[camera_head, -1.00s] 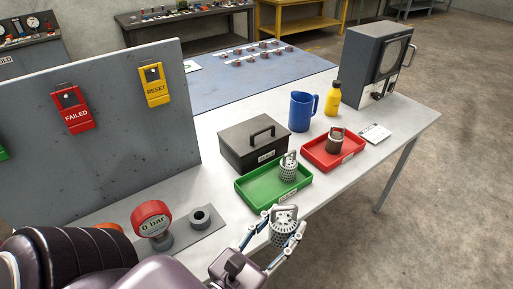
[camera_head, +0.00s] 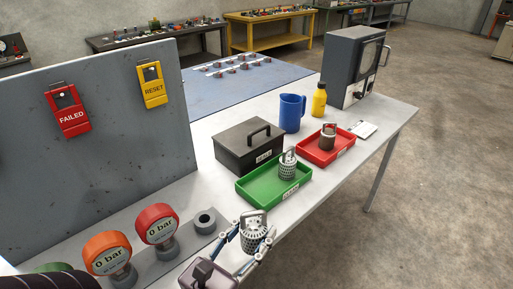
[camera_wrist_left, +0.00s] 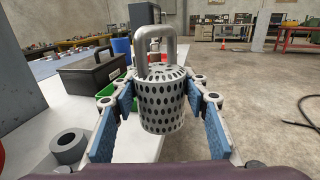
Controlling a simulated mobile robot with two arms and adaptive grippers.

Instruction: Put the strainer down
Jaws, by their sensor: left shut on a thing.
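A perforated metal strainer (camera_head: 253,236) with a loop handle is held upright in my left gripper (camera_head: 254,244), over the near edge of the bench. In the left wrist view the strainer (camera_wrist_left: 161,100) sits between the two blue-padded fingers of the gripper (camera_wrist_left: 161,112). A green tray (camera_head: 252,191) on the bench holds a second perforated strainer (camera_head: 288,166). A red tray (camera_head: 316,157) farther back holds a darker, brownish one (camera_head: 327,139). My right gripper is not in view.
A black box (camera_head: 248,150) with a handle stands behind the green tray. A blue jug (camera_head: 291,113), yellow bottle (camera_head: 319,99) and grey monitor unit (camera_head: 351,68) stand farther back.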

